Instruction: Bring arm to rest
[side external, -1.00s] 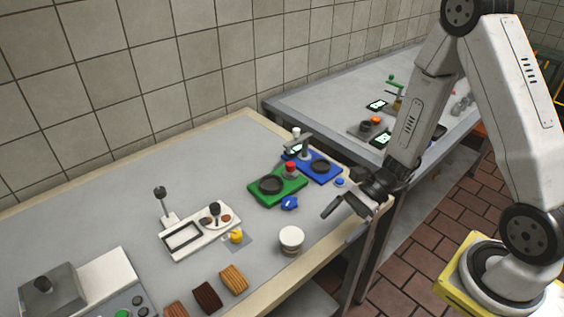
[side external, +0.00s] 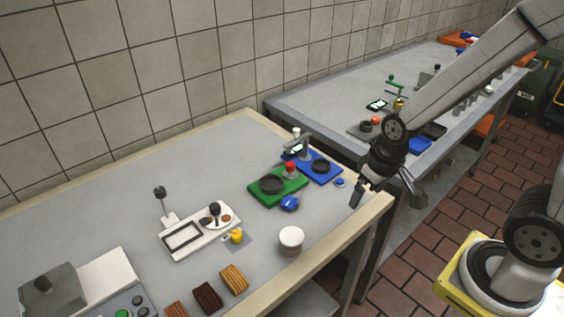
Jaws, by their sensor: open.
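My gripper (side external: 386,196) is open, with nothing seen between its fingers. It hangs tilted over the right edge of the near table (side external: 222,153), beside the gap to the second table. A round white container (side external: 291,238) stands on the near table, below and left of my gripper, apart from it. A green station (side external: 277,187) with a dark round plate and a red knob lies left of my gripper. A blue station (side external: 318,168) with a dark ring stands behind it.
A white tray station (side external: 200,236) and a grey machine (side external: 60,290) stand on the left. Brown and tan blocks (side external: 207,296) lie at the front edge. The second table (side external: 330,95) holds small equipment. A tiled wall (side external: 190,60) runs behind.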

